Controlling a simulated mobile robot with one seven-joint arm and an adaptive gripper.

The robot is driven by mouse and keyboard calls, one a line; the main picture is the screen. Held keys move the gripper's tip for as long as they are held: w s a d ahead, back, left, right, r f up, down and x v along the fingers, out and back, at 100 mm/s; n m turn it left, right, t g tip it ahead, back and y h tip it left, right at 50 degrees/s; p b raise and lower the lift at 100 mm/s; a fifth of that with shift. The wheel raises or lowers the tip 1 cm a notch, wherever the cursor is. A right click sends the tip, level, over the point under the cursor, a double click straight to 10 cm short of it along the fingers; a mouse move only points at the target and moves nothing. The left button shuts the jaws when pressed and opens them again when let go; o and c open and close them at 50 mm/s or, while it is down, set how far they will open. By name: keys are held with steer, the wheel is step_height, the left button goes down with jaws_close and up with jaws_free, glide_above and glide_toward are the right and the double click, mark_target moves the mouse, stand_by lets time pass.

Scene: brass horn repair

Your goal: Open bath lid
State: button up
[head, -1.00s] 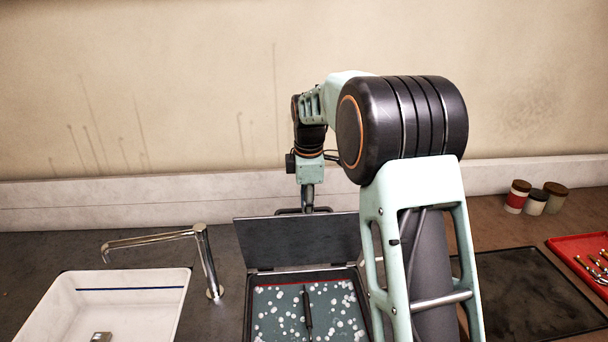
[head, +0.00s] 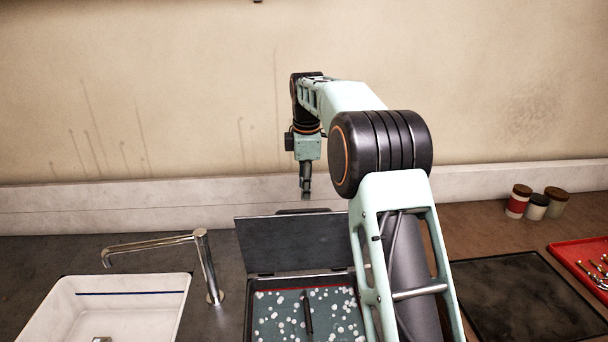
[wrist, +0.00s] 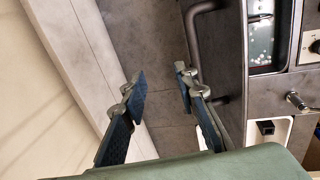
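The bath lid (head: 292,243) is a dark flat panel. It stands raised, hinged at the back edge of the bath. The bath (head: 262,283) below holds teal liquid with white foam spots and a dark rod-like thing. My gripper (head: 306,194) is above and behind the lid's top edge, apart from it. In the wrist view my gripper (wrist: 160,85) has its two fingers spread with nothing between them. The lid's dark handle (wrist: 193,40) shows just beyond the fingers, beside the right one.
A white sink (head: 60,305) with a metal faucet (head: 206,265) is left of the bath. A dark mat (head: 525,295), a red tray (head: 575,255) of small tools and several jars (head: 537,207) are at the right. The wall ledge (head: 120,205) is close behind my gripper.

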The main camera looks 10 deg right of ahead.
steer(key=shift+w+r, duration=0.45)
steer(key=shift+w, duration=0.2)
steer(key=shift+w+r, duration=0.45)
steer(key=shift+w, duration=0.15)
step_height(320, 180, up, 8)
steer(key=s, duration=0.1)
steer(key=shift+s+f, duration=0.25)
